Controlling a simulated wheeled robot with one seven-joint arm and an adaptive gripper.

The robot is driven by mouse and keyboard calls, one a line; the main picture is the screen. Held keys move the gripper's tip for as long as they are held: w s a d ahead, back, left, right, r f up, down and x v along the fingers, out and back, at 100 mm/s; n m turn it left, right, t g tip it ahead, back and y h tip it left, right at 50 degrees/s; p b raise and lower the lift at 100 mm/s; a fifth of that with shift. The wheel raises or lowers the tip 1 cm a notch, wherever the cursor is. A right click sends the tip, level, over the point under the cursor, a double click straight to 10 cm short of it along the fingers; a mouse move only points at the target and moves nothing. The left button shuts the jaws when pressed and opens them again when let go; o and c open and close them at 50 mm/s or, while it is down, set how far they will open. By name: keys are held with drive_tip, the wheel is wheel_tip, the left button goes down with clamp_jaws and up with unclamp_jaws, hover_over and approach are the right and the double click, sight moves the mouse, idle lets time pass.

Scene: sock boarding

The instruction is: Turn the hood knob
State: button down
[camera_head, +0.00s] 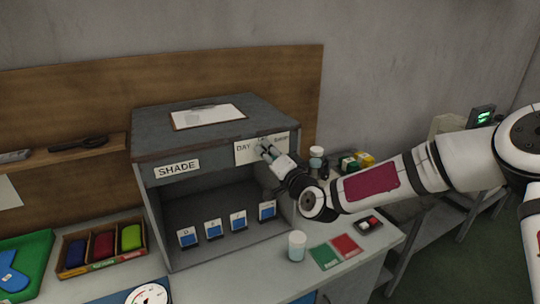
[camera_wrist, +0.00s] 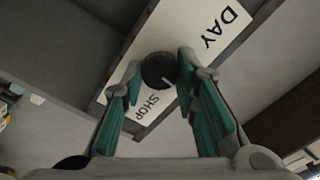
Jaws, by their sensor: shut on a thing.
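The hood (camera_head: 215,130) is a grey box with an open front, standing on the worktop. A white plate (camera_head: 243,153) on the right of its top front edge reads DAY; in the wrist view the plate (camera_wrist: 200,30) reads DAY and SHOP. The round dark knob (camera_wrist: 158,70) with a pale mark sits on this plate between the two words. My gripper (camera_head: 268,152) is at the plate in the head view and hides the knob there. In the wrist view my gripper's green fingers (camera_wrist: 160,78) stand on either side of the knob, shut on it.
Several numbered blue-and-white cards (camera_head: 213,229) stand inside the hood. A clipboard (camera_head: 208,116) lies on top. A white cup (camera_head: 297,246) and green and red cards (camera_head: 335,252) are on the worktop in front. A box of coloured rolls (camera_head: 103,246) is at the left.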

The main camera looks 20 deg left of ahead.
drive_tip(key=m, duration=0.4)
drive_tip(key=shift+f+m+b, duration=0.15)
drive_tip(key=shift+m+b, duration=0.2)
drive_tip(key=shift+m, duration=2.25)
drive_tip(key=c, duration=1.3)
unclamp_jaws()
drive_tip(key=shift+d, duration=0.1)
drive_tip(key=v, duration=1.2)
drive_tip(key=shift+f, duration=0.1)
